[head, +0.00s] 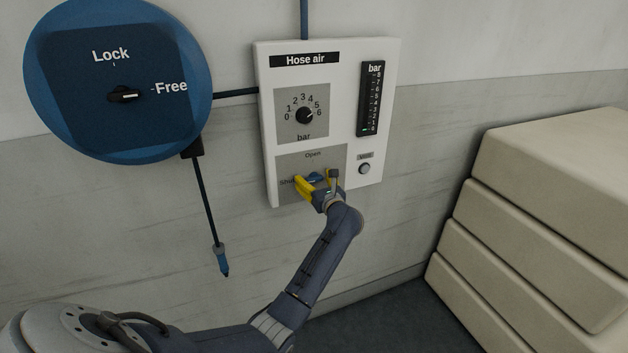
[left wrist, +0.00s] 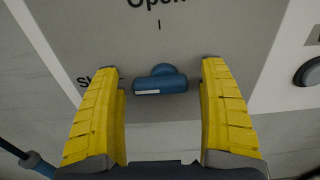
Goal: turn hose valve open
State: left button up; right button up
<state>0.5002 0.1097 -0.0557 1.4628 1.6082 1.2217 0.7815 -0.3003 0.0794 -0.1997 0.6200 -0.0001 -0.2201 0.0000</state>
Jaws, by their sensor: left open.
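The hose valve is a small blue lever handle (left wrist: 160,85) on a grey plate marked Open and Shut. In the left wrist view the handle lies sideways, its white-marked end toward the Shut label. In the head view the handle (head: 316,177) is partly hidden by my left gripper (head: 317,184). That gripper is open, its yellow fingers one on each side of the handle, with gaps to both ends in the wrist view (left wrist: 160,85). The valve sits low on the white Hose air panel (head: 386,100). My right gripper is not in view.
A blue Lock/Free disc (head: 50,120) is at left, with a hose and blue nozzle (head: 222,262) hanging below. Stacked beige pads (head: 540,210) stand at right.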

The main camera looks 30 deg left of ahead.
pick_arm(q)
jog(key=c, duration=1.3)
jog(key=shift+r+m, duration=0.1)
jog(key=shift+m, duration=0.2)
jog(key=m, duration=0.4)
jog(key=shift+r, duration=0.15)
jog(key=m, duration=0.4)
jog(key=shift+w+d+r+m, duration=0.1)
jog(key=shift+w+r+m, duration=0.1)
jog(key=shift+m, duration=0.1)
jog(key=m, duration=0.4)
jog(key=shift+w+d+r+m, duration=0.1)
jog(key=shift+m, duration=1)
jog(key=shift+w+d+m, duration=0.1)
jog(key=shift+m, duration=1.3)
